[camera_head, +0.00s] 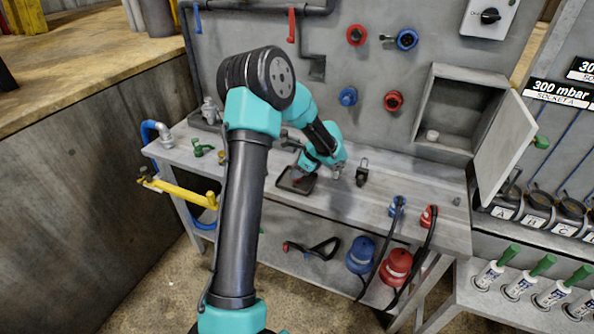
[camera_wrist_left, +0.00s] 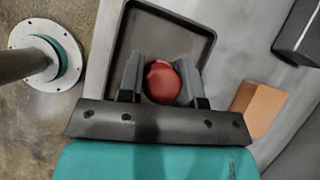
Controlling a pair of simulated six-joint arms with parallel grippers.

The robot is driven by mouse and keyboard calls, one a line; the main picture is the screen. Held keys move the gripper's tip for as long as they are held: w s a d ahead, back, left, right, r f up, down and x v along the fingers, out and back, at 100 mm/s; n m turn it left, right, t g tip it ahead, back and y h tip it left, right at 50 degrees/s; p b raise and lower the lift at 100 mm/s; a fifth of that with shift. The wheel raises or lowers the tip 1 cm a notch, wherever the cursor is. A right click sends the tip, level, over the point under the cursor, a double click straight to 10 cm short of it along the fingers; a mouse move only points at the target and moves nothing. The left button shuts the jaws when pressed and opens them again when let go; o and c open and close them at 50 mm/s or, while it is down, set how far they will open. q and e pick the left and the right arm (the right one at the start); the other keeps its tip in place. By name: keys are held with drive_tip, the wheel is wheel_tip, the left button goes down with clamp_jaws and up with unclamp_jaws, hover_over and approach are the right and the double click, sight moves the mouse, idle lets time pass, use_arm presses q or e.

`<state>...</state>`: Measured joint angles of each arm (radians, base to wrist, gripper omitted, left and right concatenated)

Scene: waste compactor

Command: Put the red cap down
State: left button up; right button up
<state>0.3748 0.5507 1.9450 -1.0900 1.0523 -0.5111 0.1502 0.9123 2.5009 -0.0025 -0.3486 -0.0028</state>
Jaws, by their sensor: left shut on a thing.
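The red cap (camera_wrist_left: 161,82) is between the two grey fingers of my left gripper (camera_wrist_left: 160,85) in the wrist view, and the gripper is shut on it. The cap is over a dark, shallow tray (camera_wrist_left: 203,20) with a raised rim; I cannot tell whether it touches the tray floor. In the head view my left gripper (camera_head: 301,173) is low over the same tray (camera_head: 284,184) on the grey workbench, and the cap is mostly hidden there. My right gripper is not in view.
An orange block (camera_wrist_left: 262,106) lies beside the tray in the wrist view. A padlock-like object (camera_head: 362,171) stands right of the gripper. An open wall cabinet (camera_head: 455,105) is at the back right.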

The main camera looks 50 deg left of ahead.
use_arm(q)
drive_tip(key=shift+f, duration=0.15)
drive_tip(key=o, duration=0.9)
drive_tip(key=shift+o, duration=0.2)
drive_tip(key=v, duration=1.2)
